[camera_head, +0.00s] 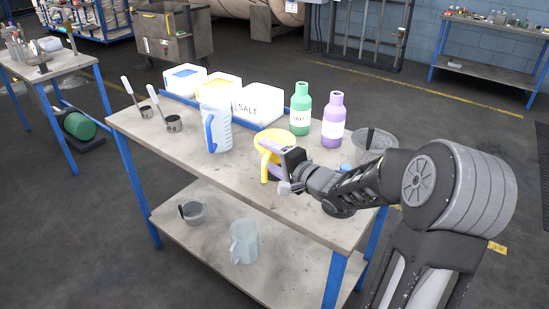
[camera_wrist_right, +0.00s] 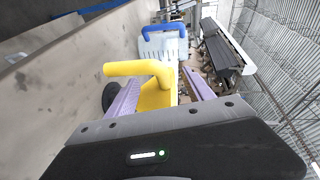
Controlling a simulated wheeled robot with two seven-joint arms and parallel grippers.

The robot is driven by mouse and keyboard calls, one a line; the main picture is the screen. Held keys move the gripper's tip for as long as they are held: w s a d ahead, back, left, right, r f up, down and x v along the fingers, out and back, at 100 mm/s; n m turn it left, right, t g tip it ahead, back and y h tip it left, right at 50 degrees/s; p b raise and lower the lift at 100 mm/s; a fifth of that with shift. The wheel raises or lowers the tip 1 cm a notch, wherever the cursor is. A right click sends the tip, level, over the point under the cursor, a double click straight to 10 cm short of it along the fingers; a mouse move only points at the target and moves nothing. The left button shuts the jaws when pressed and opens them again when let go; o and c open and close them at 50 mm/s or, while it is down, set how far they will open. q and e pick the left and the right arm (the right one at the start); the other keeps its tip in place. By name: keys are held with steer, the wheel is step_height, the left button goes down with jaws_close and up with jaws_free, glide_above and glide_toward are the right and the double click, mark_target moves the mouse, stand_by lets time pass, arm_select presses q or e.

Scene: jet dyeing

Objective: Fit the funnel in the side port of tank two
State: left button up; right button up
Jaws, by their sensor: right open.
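The yellow funnel (camera_head: 275,137) stands on the worktable, in front of the green and purple bottles. My right gripper (camera_head: 277,161) is at its near side, partly hiding it. In the right wrist view, the yellow funnel (camera_wrist_right: 153,94) shows between the two purple fingers of my right gripper (camera_wrist_right: 163,90). The fingers are apart, one on each side of it, and I cannot tell whether either touches it. A bent yellow part sticks out over the left finger. A large beige tank (camera_head: 280,10) lies at the back; I cannot tell its number. No side port is visible. My left gripper is not in view.
On the worktable (camera_head: 180,150) stand a clear jug (camera_head: 216,130), a salt tub (camera_head: 259,104), other white tubs, a green bottle (camera_head: 300,112), a purple bottle (camera_head: 333,122) and a grey bucket (camera_head: 374,146). Two scoops lie at the left. The table's front strip is clear.

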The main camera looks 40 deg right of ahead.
steer(key=shift+w, duration=0.3)
stand_by(0.4)
jaws_close()
stand_by(0.5)
